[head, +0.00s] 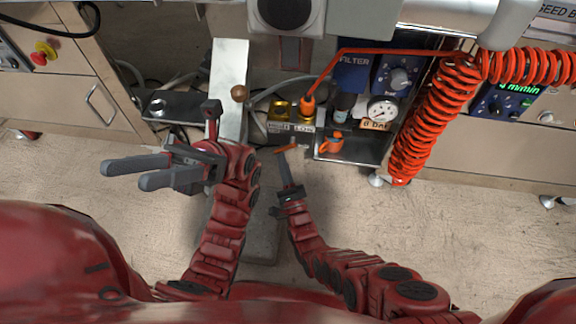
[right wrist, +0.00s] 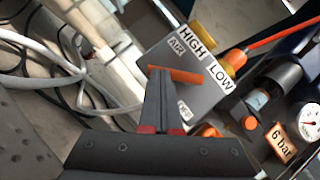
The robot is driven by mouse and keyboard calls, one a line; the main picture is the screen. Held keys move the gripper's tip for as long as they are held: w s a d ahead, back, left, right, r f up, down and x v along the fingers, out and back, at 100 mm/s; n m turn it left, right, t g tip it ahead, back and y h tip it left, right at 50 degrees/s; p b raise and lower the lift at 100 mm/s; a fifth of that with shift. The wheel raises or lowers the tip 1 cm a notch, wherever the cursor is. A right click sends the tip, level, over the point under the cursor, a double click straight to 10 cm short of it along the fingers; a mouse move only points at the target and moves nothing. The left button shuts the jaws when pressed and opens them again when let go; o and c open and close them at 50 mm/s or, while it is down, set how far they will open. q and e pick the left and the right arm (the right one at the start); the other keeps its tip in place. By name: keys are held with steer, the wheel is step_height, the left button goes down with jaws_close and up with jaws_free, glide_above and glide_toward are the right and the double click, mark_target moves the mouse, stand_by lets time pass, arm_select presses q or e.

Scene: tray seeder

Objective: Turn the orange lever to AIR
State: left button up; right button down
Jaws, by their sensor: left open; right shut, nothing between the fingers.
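The orange lever (head: 288,148) is on the grey valve box below the brass fittings. In the right wrist view the lever (right wrist: 184,76) lies nearly level across the box face, between a label reading AIR (right wrist: 177,44) above and a small, unclear label (right wrist: 184,108) below. My right gripper (head: 283,156) is shut and empty, its tips at the lever's left end. In the right wrist view the fingertips (right wrist: 160,74) overlap that end; I cannot tell whether they touch it. My left gripper (head: 124,175) is open and empty, pointing left, away from the box.
HIGH and LOW labels (right wrist: 207,63) sit by the brass fittings (head: 280,109). An orange-plugged hose (head: 308,103) rises from one fitting. A gauge (head: 382,110), an orange coupling (head: 331,143) and a coiled red hose (head: 430,125) stand to the right.

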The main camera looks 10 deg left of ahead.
arm_select(q)
steer(key=shift+s+a+r+m+t+y, duration=0.2)
steer(key=shift+s+a+m+t+y, duration=0.25)
steer(key=shift+s+t+y, duration=0.2)
arm_select(e)
steer(key=shift+a+r+m, duration=0.4)
steer(key=shift+a+r, duration=0.05)
steer(key=shift+a, duration=0.2)
arm_select(q)
steer(key=shift+w, duration=0.1)
